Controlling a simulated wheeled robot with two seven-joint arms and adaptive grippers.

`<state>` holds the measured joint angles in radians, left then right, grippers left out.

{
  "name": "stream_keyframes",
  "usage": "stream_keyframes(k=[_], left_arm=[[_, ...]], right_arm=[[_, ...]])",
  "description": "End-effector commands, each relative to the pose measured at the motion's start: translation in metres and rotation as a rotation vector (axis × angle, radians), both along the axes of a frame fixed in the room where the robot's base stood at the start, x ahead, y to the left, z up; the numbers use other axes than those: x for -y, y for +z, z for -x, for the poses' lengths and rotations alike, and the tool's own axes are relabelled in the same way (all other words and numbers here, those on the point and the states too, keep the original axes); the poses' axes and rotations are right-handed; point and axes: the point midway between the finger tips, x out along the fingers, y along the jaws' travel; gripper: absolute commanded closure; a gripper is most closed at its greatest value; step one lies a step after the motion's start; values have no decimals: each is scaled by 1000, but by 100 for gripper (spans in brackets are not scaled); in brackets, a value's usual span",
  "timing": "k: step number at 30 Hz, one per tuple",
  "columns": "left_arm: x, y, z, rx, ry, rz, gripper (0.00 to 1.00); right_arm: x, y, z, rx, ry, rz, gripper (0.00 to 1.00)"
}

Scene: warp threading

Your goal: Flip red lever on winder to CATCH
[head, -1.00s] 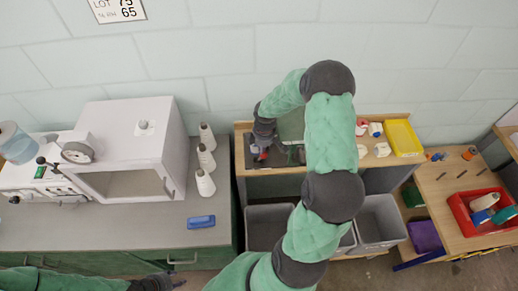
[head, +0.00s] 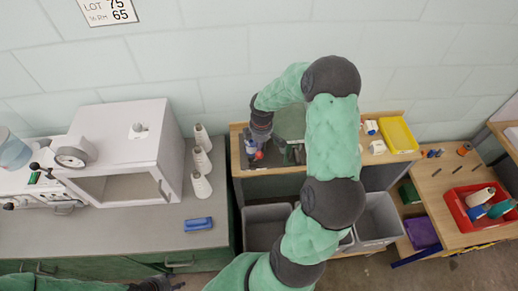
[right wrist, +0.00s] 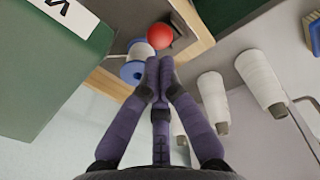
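The winder, a green box (right wrist: 45,60) with a white label, stands on a wooden table in the right wrist view. The lever's red ball (right wrist: 159,36) shows just beyond my right fingertips, beside a blue spool (right wrist: 132,71) with white thread. In the head view the red ball (head: 259,155) sits just below my right gripper (head: 260,144). My right gripper (right wrist: 159,62) has its fingers together, with nothing seen between them. I cannot tell whether they touch the spool. The lever's shaft and any CATCH mark are not visible. My left gripper (head: 160,285) is low at the bottom edge, its fingers unclear.
White thread cones (head: 201,162) stand left of the winder, on the grey counter beside a white oven-like box (head: 120,150). A blue brush-like block (head: 199,224) lies there. A yellow tray (head: 398,135) is on the wooden table's right. Grey bins (head: 377,220) are below.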

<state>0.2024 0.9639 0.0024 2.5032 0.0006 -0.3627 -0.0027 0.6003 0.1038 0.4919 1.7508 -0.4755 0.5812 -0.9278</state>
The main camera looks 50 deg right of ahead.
Motion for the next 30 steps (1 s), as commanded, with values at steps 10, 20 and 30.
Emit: stream_keyframes(k=[10,20,30], left_arm=[[0,0,0,0,0,0,60],[0,0,0,0,0,0,60],[0,0,0,0,0,0,60]], right_arm=[[-1,65,2,10,0,6,100],[-1,81,3,10,0,6,100],[-1,81,3,11,0,7,100]])
